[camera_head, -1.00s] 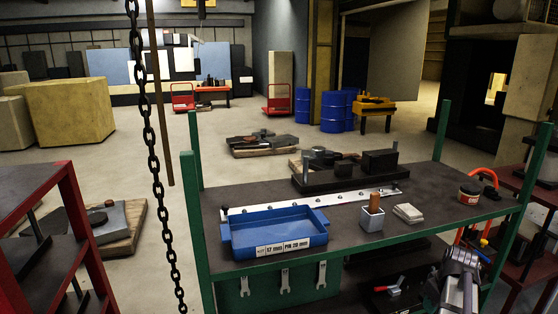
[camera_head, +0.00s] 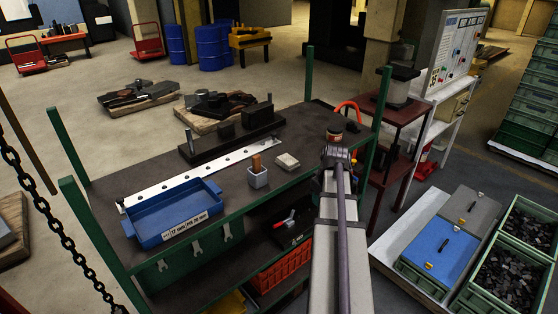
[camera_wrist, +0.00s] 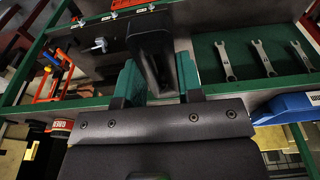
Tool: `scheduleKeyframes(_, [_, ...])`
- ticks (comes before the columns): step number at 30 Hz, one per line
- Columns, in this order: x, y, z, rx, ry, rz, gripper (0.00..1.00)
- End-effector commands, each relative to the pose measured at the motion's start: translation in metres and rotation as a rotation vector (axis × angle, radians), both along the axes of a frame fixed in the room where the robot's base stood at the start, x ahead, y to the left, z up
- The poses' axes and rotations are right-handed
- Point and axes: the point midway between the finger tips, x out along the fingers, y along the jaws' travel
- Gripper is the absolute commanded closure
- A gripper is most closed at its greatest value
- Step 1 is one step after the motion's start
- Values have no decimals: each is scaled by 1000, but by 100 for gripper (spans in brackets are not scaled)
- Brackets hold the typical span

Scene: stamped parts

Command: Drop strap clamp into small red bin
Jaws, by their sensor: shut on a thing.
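My gripper (camera_wrist: 156,82) is shut, its two green-faced fingers on either side of a dark, long strap clamp (camera_wrist: 150,42) in the wrist view. The clamp sticks out beyond the fingertips, over the shelf area. In the head view my arm reaches away from me at the right end of the green-framed shelf, and it hides the fingers and the clamp. A small red bin (camera_head: 280,270) stands on the lower shelf, left of my arm, partly under the top shelf's edge.
A blue tray (camera_head: 176,216), a grey cup (camera_head: 257,178) and a steel strip lie on the top shelf (camera_head: 225,180). A dark tray with a red-handled tool (camera_head: 288,224) sits above the red bin. A yellow bin (camera_head: 232,303) is beside it. Green uprights bound the shelf.

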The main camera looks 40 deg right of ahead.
Motion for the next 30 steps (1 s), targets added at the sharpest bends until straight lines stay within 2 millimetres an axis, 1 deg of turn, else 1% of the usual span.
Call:
scheduleKeyframes(1, [0, 0, 13, 0, 0, 0, 100])
scheduleKeyframes(6, [0, 0, 7, 0, 0, 0, 100])
scheduleKeyframes(11, [3, 0, 7, 0, 0, 1, 100])
scheduleKeyframes(14, [21, -1, 7, 0, 0, 2, 100])
scheduleKeyframes(17, [54, -1, 7, -1, 0, 4, 100])
scheduleKeyframes(18, [69, 0, 7, -1, 0, 4, 100])
scheduleKeyframes(21, [104, 1, 7, -1, 0, 4, 100])
scheduleKeyframes(24, [132, 2, 7, 0, 1, 3, 100])
scheduleKeyframes(27, [148, 4, 7, 0, 1, 1, 100])
scheduleKeyframes(30, [151, 5, 7, 0, 0, 0, 100])
